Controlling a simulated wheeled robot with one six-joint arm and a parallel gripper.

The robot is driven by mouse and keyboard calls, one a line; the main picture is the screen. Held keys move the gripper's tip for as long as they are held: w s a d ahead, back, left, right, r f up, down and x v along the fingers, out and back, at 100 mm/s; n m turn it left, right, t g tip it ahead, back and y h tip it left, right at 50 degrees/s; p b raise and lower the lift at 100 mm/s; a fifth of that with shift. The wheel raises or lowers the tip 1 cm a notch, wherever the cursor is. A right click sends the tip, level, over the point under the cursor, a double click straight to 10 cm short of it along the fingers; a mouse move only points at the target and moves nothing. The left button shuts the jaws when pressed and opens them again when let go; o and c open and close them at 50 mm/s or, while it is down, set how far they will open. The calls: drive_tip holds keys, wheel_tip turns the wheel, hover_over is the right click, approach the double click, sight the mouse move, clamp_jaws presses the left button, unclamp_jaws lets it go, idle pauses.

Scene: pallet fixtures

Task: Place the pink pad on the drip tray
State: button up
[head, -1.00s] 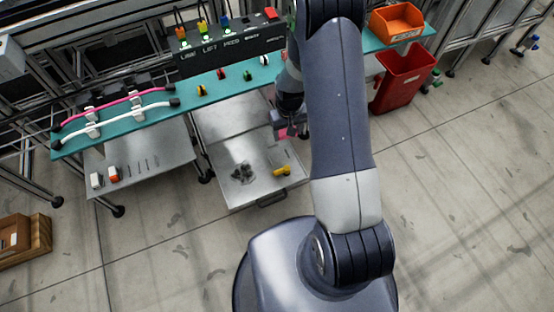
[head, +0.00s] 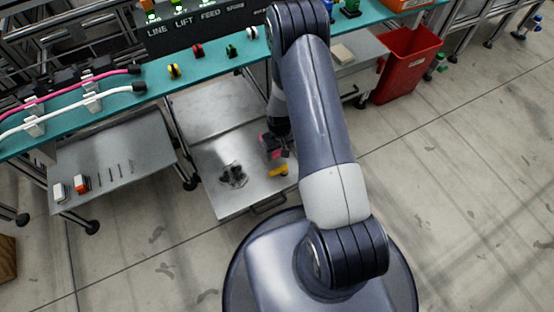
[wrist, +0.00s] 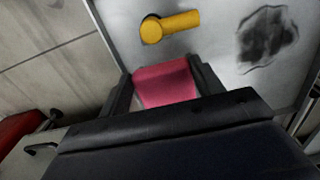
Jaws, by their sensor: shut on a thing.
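The pink pad (wrist: 166,84) is between the two dark fingers of my gripper (wrist: 164,88) in the wrist view. In the head view a bit of the pad (head: 265,149) shows at my gripper (head: 272,147), partly hidden by it. The drip tray appears to be the grey metal tray (head: 222,202) below the teal shelf; its surface (wrist: 215,45) fills the upper wrist view. My gripper holds the pad over the tray's right part. I cannot tell how high above it the pad is.
On the tray lie a yellow part (head: 278,171), close to the pad, and a dark stain or patch (head: 232,176). The teal shelf (head: 150,80) runs behind. A red bin (head: 405,65) stands at right. A grey side tray (head: 110,165) holds small blocks.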

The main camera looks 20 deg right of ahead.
sight(279, 165)
drive_tip(key=shift+f+b, duration=0.95)
drive_tip(key=shift+f, duration=2.25)
drive_tip(key=shift+f, duration=0.15)
drive_tip(key=o, duration=1)
wheel_tip(279, 165, up, 12)
drive_tip(key=p, duration=0.4)
drive_tip(key=shift+r+p, duration=0.2)
drive_tip(key=shift+p, duration=0.1)
